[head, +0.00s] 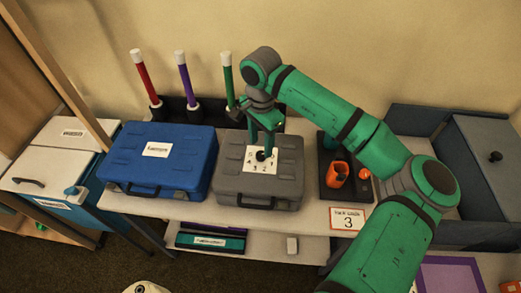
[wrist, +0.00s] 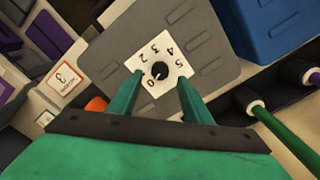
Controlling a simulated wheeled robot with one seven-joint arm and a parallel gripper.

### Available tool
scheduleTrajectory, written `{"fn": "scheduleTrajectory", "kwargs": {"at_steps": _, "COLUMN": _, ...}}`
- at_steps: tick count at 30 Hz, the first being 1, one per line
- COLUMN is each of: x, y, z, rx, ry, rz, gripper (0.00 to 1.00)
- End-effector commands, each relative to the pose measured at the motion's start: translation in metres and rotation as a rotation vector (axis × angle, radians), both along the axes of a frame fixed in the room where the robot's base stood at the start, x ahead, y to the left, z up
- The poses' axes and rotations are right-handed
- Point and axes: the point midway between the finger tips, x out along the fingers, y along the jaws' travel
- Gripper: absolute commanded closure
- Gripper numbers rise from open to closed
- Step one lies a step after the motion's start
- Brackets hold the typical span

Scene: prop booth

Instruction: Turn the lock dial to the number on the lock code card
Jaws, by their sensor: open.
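The lock dial is a small black knob (head: 260,156) on a white number plate (head: 272,166) on top of a grey case (head: 284,184). In the wrist view the knob (wrist: 159,69) sits amid the digits 0 to 5; I cannot tell surely where its mark points. The lock code card (head: 347,219) at the table's front edge reads 3, and it also shows in the wrist view (wrist: 62,79). My gripper (head: 264,143) is above the dial, fingers pointing down. In the wrist view its open fingers (wrist: 159,80) stand either side of the knob, with nothing between them.
A blue case (head: 160,158) stands left of the grey case. A dark tray (head: 332,184) with an orange cup (head: 337,174) is to the right. Red, purple and green (head: 226,82) sticks stand upright behind. A grey-blue bin (head: 480,165) is at far right.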

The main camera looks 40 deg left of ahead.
Motion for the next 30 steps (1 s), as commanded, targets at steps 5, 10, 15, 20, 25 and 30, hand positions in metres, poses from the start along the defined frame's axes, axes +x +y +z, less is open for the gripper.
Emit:
{"fn": "scheduleTrajectory", "kwargs": {"at_steps": 5, "x": -0.001, "y": 0.000, "z": -0.026, "rx": 0.001, "ry": 0.003, "rz": 0.000, "gripper": 0.55}}
{"fn": "scheduleTrajectory", "kwargs": {"at_steps": 10, "x": 0.000, "y": 0.000, "z": -0.039, "rx": 0.000, "ry": 0.002, "rz": 0.001, "gripper": 0.55}}
{"fn": "scheduleTrajectory", "kwargs": {"at_steps": 15, "x": 0.000, "y": 0.000, "z": -0.042, "rx": 0.000, "ry": 0.000, "rz": 0.001, "gripper": 0.55}}
{"fn": "scheduleTrajectory", "kwargs": {"at_steps": 20, "x": 0.000, "y": 0.000, "z": -0.042, "rx": 0.000, "ry": 0.000, "rz": 0.001, "gripper": 0.55}}
{"fn": "scheduleTrajectory", "kwargs": {"at_steps": 25, "x": -0.001, "y": 0.000, "z": -0.042, "rx": 0.000, "ry": 0.000, "rz": 0.001, "gripper": 0.93}}
{"fn": "scheduleTrajectory", "kwargs": {"at_steps": 30, "x": -0.001, "y": 0.000, "z": -0.042, "rx": 0.000, "ry": 0.001, "rz": -0.001, "gripper": 0.96}}
